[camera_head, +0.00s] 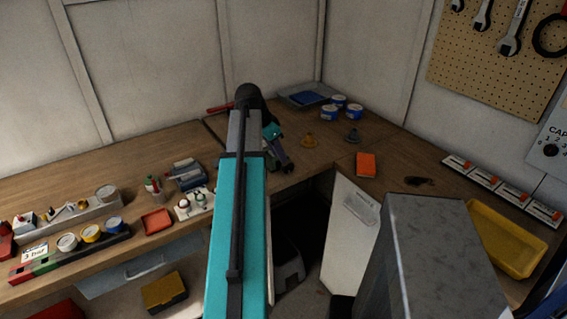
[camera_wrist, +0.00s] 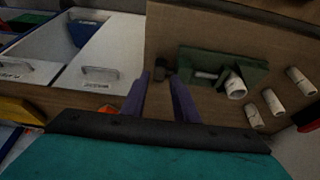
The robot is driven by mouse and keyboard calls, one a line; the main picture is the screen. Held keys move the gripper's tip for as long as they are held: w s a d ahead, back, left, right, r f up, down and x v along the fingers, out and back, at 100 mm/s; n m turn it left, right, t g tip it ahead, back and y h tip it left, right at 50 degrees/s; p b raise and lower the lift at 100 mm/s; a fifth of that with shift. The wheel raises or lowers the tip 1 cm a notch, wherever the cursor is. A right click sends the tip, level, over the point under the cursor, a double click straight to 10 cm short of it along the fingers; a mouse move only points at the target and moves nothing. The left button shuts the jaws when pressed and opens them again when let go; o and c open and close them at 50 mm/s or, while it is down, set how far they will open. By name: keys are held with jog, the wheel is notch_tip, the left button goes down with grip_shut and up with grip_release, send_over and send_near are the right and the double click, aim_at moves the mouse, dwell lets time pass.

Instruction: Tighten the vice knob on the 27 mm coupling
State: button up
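In the wrist view, the green vice (camera_wrist: 218,62) lies on the wooden bench, right of and beyond the fingertips. A pale grey cylindrical coupling (camera_wrist: 235,85) sits at its near right side. I cannot read its size. In the head view, my gripper (camera_head: 283,160) is over the bench, and my arm hides part of the area.
Three loose pale cylinders (camera_wrist: 272,103) lie right of the vice. White drawer fronts (camera_wrist: 98,72) with handles are at left. In the head view, blue-and-white tubs (camera_head: 338,101), an orange block (camera_head: 366,164) and a yellow tray (camera_head: 506,242) stand to the right.

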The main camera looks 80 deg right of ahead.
aim_at(287, 167)
jog(key=shift+p+x, duration=0.65)
jog(key=shift+x, duration=2.8)
grip_shut()
jog(key=shift+d, duration=0.2)
jog(key=shift+a+r, duration=0.1)
